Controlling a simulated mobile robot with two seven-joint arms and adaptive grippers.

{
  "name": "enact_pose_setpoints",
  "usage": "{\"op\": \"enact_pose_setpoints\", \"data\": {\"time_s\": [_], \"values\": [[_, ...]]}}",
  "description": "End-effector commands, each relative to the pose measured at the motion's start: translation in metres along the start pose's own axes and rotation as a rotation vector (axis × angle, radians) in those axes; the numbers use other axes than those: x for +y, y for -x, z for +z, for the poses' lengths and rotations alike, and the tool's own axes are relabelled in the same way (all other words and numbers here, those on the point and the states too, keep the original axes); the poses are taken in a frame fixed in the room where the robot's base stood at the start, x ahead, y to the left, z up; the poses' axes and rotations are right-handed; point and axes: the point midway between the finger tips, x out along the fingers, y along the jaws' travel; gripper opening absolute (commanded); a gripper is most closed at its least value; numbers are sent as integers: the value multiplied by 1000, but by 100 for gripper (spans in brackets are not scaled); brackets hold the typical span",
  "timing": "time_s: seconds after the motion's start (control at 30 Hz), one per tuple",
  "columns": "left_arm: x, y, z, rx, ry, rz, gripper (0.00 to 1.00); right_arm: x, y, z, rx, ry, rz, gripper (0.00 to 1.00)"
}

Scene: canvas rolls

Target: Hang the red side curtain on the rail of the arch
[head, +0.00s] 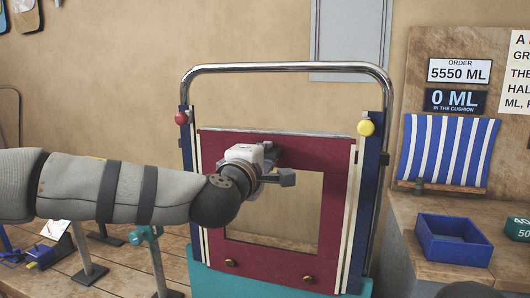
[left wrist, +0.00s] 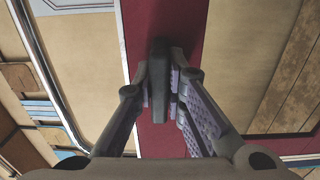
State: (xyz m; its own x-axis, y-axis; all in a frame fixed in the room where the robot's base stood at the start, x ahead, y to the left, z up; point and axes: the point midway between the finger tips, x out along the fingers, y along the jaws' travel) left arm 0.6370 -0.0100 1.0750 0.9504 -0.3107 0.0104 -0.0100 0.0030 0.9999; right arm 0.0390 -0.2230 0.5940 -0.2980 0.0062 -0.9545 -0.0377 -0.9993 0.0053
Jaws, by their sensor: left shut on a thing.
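The red side curtain (head: 222,210) is a dark red panel with a large square opening, upright within the arch in the head view. The arch (head: 285,68) is a chrome tube with blue and cream side posts. A thin pale bar, seemingly the rail (head: 285,133), runs along the curtain's top edge; I cannot tell whether the curtain is hooked on it. My left gripper (head: 270,168) is at the curtain's upper middle. In the left wrist view its fingers (left wrist: 160,95) are shut on a dark grip bar in front of the red cloth (left wrist: 190,25). My right gripper is not seen.
A red knob (head: 181,118) and a yellow knob (head: 366,127) sit on the posts. At right, a bench bears a blue tray (head: 453,250) and a striped cushion (head: 447,150). Stands and a teal clamp (head: 146,235) are on the wooden surface below my left arm.

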Motion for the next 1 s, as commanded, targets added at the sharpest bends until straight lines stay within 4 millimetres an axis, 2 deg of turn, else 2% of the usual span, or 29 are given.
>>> {"op": "enact_pose_setpoints", "data": {"time_s": [0.97, 1.0], "values": [[-30, 0, 0, 0, 0, 1, 0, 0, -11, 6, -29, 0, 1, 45], [-30, 0, 0, 0, 0, 1, 16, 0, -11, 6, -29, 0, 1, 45]]}}
